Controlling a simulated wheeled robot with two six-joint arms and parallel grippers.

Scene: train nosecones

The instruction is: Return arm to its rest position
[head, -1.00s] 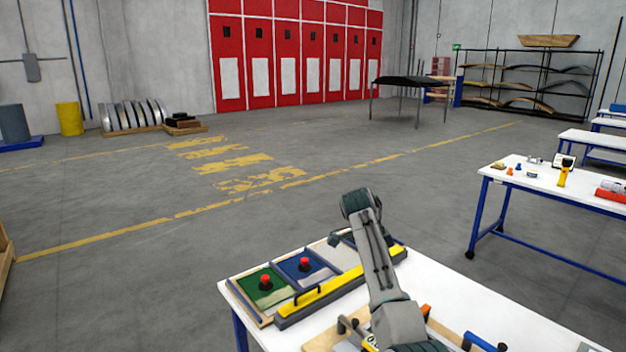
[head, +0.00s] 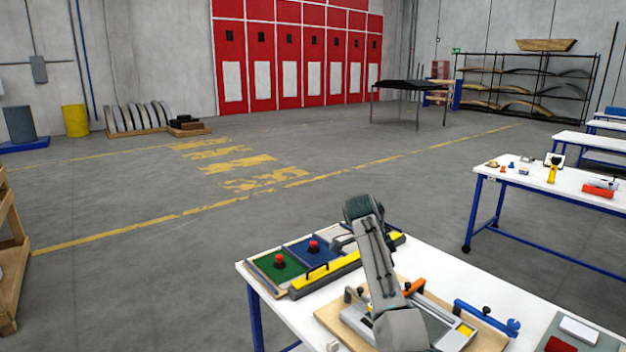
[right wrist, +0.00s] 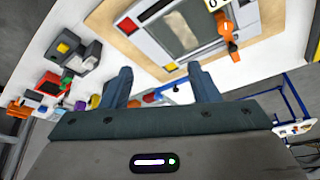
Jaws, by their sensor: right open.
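My right arm (head: 378,255) reaches over the white workbench (head: 262,277) in the head view, bent upward at its elbow. My right gripper (right wrist: 165,88) is in the right wrist view, with its two blue-grey fingers spread apart and nothing between them. It is above the bench, beside the wooden board (right wrist: 118,30) that carries a grey frame. In the head view the gripper itself is mostly hidden behind the arm. My left gripper is not in view.
Green (head: 275,266) and blue (head: 306,250) panels with red knobs lie at the bench's left end, by a yellow bar (head: 325,276). Open floor lies beyond; another table (head: 545,185) stands right.

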